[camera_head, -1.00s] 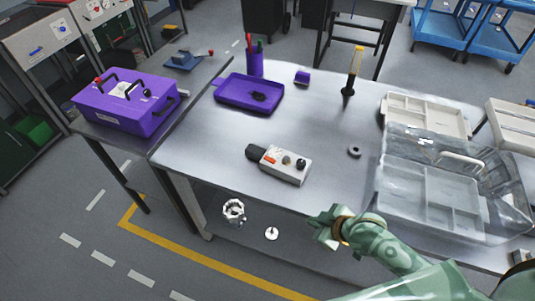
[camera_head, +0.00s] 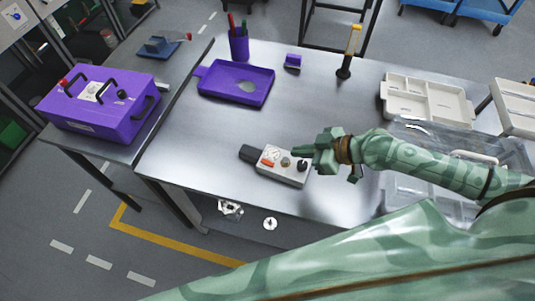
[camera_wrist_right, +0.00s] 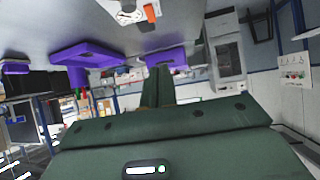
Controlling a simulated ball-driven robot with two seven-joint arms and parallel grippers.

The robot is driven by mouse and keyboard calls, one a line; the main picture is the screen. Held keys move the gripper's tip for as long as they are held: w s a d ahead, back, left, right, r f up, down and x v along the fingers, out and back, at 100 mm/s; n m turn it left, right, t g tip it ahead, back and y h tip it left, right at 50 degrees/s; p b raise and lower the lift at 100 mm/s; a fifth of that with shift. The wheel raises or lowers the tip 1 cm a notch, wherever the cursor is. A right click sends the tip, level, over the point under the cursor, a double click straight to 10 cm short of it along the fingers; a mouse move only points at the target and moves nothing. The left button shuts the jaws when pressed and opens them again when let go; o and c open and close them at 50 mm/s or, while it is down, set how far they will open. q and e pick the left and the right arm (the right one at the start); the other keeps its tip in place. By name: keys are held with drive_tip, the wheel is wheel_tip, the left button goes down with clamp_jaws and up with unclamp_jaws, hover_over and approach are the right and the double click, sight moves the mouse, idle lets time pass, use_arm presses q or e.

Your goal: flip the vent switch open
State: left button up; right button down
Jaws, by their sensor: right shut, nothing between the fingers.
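A small light-grey control box (camera_head: 283,165) lies near the table's front edge. It has an orange part (camera_head: 268,162), a round knob (camera_head: 285,161) and a dark knob (camera_head: 302,166) on top, with a dark block at its left end. I cannot read which control is the vent switch. My right gripper (camera_head: 298,150) is shut and empty, its tips just above the box's right end; contact cannot be told. In the right wrist view, the shut fingers (camera_wrist_right: 158,88) show below the box (camera_wrist_right: 128,12), partly cut off at the top. My left gripper is not in view.
A purple tray (camera_head: 212,92), a pen cup (camera_head: 239,45), a small purple block (camera_head: 292,61) and a yellow-handled tool (camera_head: 350,50) stand farther back. A purple box (camera_head: 85,125) sits left. The table's middle is clear.

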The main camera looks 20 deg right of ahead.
hover_over(268, 163)
drive_tip(key=f, duration=0.6)
drive_tip(key=shift+s+d, duration=0.25)
wheel_tip(268, 163, down, 3)
drive_tip(key=shift+w+a+r+b, duration=0.1)
drive_tip(key=shift+a+r+b, duration=0.05)
drive_tip(key=shift+b, duration=0.55)
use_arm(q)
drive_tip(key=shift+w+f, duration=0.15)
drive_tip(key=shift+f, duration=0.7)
use_arm(e)
drive_tip(key=shift+w+f, duration=0.1)
drive_tip(key=shift+f, duration=0.45)
